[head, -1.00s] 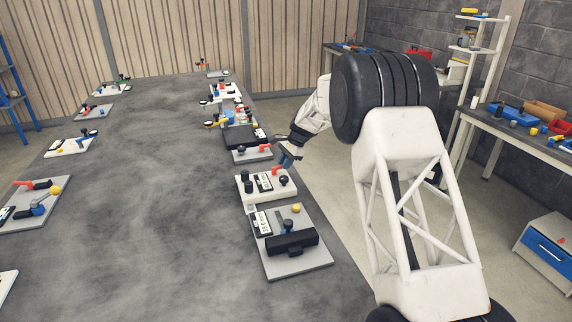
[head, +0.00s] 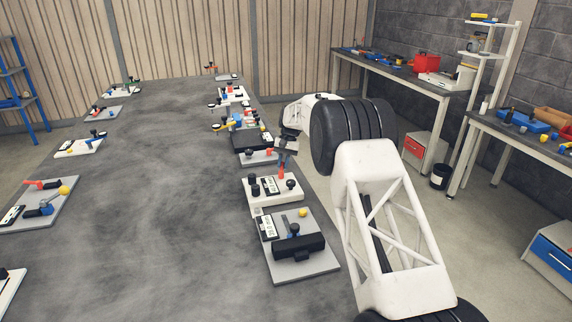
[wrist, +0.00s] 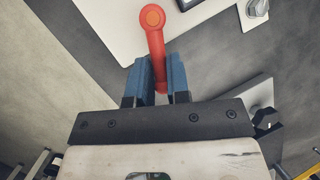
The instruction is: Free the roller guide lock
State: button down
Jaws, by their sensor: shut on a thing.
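A red-orange lever with a round end (wrist: 153,28) stands out over a white base plate (wrist: 110,30) in the wrist view. My gripper (wrist: 156,68) has its two blue fingers closed on the lever's shaft, one on each side. In the head view the lever (head: 281,172) shows only as a small red piece below my gripper (head: 283,158), at the back of the white plate (head: 287,197). This plate also carries black knobs and a white label. Which part is the roller guide lock is not marked in these views.
A grey plate with a black roller-like block (head: 299,246) lies in front of the white one. A grey plate with another red lever (head: 269,152) and a black box (head: 251,141) lie behind. The middle of the dark table (head: 160,190) is clear.

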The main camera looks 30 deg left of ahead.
jog(key=shift+s+a+n+h, duration=0.2)
jog(key=shift+a+n+h, duration=0.3)
jog(key=shift+n, duration=0.6)
jog(key=c, duration=1.1)
grip_release()
jog(key=shift+r, duration=0.1)
jog(key=v, duration=0.7)
jog(key=shift+r, duration=0.3)
jog(key=shift+w, duration=0.1)
